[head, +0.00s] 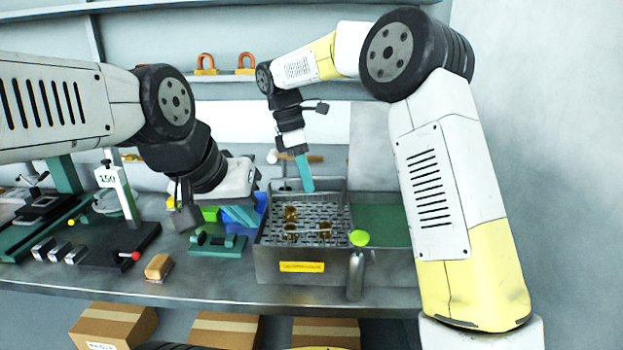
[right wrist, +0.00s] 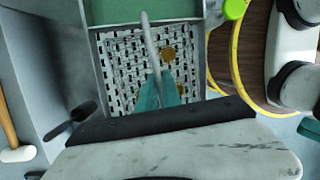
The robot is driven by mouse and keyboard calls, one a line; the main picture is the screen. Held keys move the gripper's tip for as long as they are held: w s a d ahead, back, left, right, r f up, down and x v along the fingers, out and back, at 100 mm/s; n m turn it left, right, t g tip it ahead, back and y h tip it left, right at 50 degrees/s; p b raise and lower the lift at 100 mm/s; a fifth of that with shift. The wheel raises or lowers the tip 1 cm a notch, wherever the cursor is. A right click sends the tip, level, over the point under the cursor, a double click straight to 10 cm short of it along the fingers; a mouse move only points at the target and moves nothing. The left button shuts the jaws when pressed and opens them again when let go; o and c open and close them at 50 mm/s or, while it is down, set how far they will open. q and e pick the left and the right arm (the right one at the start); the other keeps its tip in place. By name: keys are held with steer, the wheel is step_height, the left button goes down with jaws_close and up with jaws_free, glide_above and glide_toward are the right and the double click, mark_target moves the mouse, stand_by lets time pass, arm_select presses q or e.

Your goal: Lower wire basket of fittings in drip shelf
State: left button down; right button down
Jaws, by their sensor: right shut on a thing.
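The wire basket (head: 330,212) is a grey mesh basket with several brass fittings (head: 291,213) in it. It sits within the walls of a steel tank (head: 345,268) with a yellow label; how deep it sits is hard to tell. My right gripper (head: 305,172) is above the basket's back part. In the right wrist view its teal fingers (right wrist: 160,90) are shut on the basket's grey handle (right wrist: 150,45), with the mesh below. A green surface (head: 380,225), perhaps the drip shelf, adjoins the tank on the right. My left gripper (head: 225,215) hangs left of the tank; its finger gap is unclear.
A green-topped grey cylinder (head: 356,270) stands at the tank's front right corner. A brass block (head: 159,267), a green fixture (head: 217,244) and a blue bin (head: 262,205) are left of the tank. Cardboard boxes (head: 222,328) are below the bench edge.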

steer(key=shift+s+f, duration=0.1)
steer(key=shift+f, duration=0.4)
steer(key=c, duration=1.5)
jaws_free()
steer(key=shift+o, duration=0.2)
steer(key=s+v, duration=0.1)
steer(key=v, duration=0.7)
steer(key=s+d+r+m+t+y, duration=0.1)
steer(key=s+d+r+m, duration=0.1)
steer(key=d+r+m, duration=0.35)
steer(key=s+d+f+m+t+y, duration=0.2)
steer(key=s+d+f+m+t, duration=0.1)
steer(key=s+d+m, duration=0.4)
steer(key=s+d+f+m+t+y, duration=0.2)
steer(key=s+d+f+m+t, duration=0.1)
steer(key=s+d+m, duration=0.4)
steer(key=s+d+f, duration=0.1)
steer(key=s+d, duration=0.2)
steer(key=s, duration=0.3)
steer(key=shift+s+f, duration=0.2)
steer(key=shift+f, duration=0.1)
